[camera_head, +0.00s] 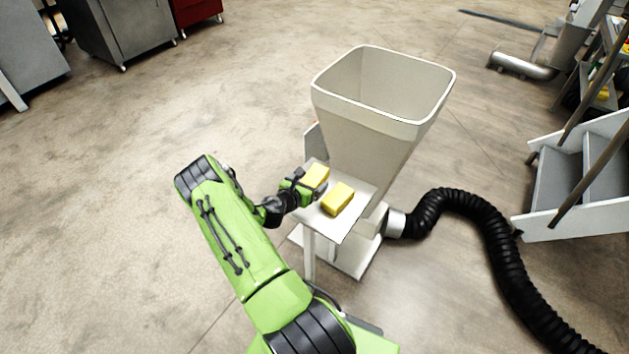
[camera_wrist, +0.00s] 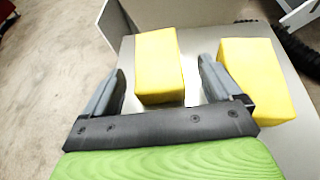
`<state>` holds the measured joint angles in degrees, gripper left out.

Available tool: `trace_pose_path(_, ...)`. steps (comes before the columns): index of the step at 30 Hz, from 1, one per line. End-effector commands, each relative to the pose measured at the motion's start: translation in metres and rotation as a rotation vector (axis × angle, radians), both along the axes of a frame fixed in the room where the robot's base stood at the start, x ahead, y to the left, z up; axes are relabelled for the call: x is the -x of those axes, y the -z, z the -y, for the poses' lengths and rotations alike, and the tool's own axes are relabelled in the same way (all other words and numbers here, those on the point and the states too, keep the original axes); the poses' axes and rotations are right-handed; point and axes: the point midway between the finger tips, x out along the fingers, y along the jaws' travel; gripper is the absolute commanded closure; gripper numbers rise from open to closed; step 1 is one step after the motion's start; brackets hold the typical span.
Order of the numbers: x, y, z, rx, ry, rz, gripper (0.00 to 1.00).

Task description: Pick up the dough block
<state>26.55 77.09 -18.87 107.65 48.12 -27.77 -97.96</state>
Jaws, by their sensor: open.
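Two yellow dough blocks lie on a pale tray below the hopper. In the head view, one dough block (camera_head: 316,176) is at the upper left and the other dough block (camera_head: 337,199) is at the lower right. My gripper (camera_head: 310,185) is at the tray's left side. In the wrist view, my gripper (camera_wrist: 160,88) is open, its two fingers on either side of the left dough block (camera_wrist: 158,62). That block's near end reaches between the fingertips with gaps beside it. The other dough block (camera_wrist: 257,80) lies just right of the right finger.
The tray (camera_head: 345,231) joins a white machine with a large open hopper (camera_head: 375,110) behind it. A black hose (camera_head: 480,215) runs along the floor to the right. Grey steps (camera_head: 580,180) stand at the right.

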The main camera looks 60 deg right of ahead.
Motion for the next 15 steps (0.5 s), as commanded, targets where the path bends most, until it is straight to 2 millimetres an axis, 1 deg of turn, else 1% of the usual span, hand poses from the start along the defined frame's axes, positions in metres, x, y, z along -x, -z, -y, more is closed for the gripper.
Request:
trace_pose_path(3,0.0,0.01,0.022,0.003,0.006,0.008,0.08)
trace_pose_path(7,0.0,0.018,0.041,0.001,0.004,0.005,0.08)
trace_pose_path(10,0.0,0.018,0.046,0.0,0.002,0.002,0.08)
trace_pose_path(14,0.0,0.017,0.045,0.0,0.001,0.002,0.08)
trace_pose_path(15,0.0,0.017,0.045,0.0,0.002,0.001,0.1)
